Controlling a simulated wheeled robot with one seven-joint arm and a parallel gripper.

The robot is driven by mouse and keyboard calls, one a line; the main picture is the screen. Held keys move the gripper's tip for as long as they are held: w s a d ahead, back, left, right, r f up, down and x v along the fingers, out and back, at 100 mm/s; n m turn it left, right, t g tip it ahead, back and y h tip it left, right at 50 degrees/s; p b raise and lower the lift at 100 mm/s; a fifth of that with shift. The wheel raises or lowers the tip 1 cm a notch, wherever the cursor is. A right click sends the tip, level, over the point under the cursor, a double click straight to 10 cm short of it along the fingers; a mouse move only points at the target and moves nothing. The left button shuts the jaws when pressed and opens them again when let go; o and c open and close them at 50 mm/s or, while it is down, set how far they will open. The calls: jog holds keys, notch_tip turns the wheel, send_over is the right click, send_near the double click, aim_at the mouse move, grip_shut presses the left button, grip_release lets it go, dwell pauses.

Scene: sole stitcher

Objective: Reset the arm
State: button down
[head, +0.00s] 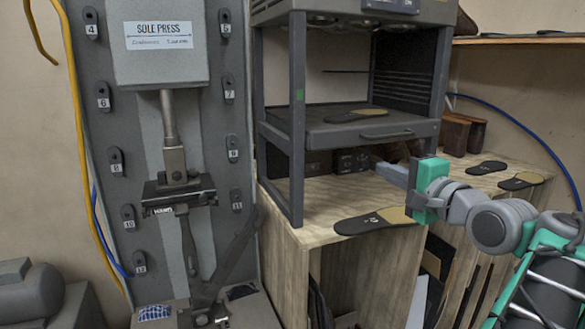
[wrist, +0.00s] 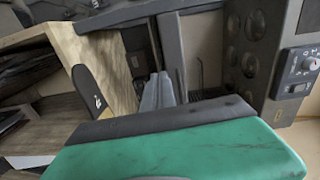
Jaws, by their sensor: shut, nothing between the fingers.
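My gripper (head: 388,172) reaches in from the right in the head view, over the wooden bench beside the grey machine. Its grey fingers point left and are closed together with nothing held. In the wrist view the shut fingers (wrist: 158,92) show beyond the green gripper body. My teal arm comes from the lower right of the head view and is bent. The gripper is above and behind a dark shoe sole (head: 372,222) at the bench's front edge, apart from it. That sole also shows in the wrist view (wrist: 93,92).
A grey rack machine (head: 297,120) with a drawer holding a sole (head: 355,115) stands left of the gripper. A sole press (head: 172,120) stands further left. More soles (head: 521,181) lie on the bench (head: 300,200) at right. Open shelves lie below.

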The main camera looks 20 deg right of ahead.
jog(key=w+a+f+n+g, duration=0.2)
jog(key=a+f+n+g, duration=0.6)
jog(key=a+f, duration=1.05)
jog(key=s+a+f+n+g, duration=0.3)
jog(key=s+f+n, duration=0.1)
jog(key=s+f, duration=0.3)
jog(key=s+a+f+n+g+h, duration=0.1)
jog(key=s+a+f+n+g, duration=0.1)
jog(key=s+f+n, duration=0.3)
notch_tip(320, 180, down, 3)
jog(key=shift+s+a+f+g, duration=0.1)
jog(key=shift+s+a+g, duration=0.3)
jog(key=shift+s, duration=0.7)
jog(key=c, duration=2.2)
grip_release()
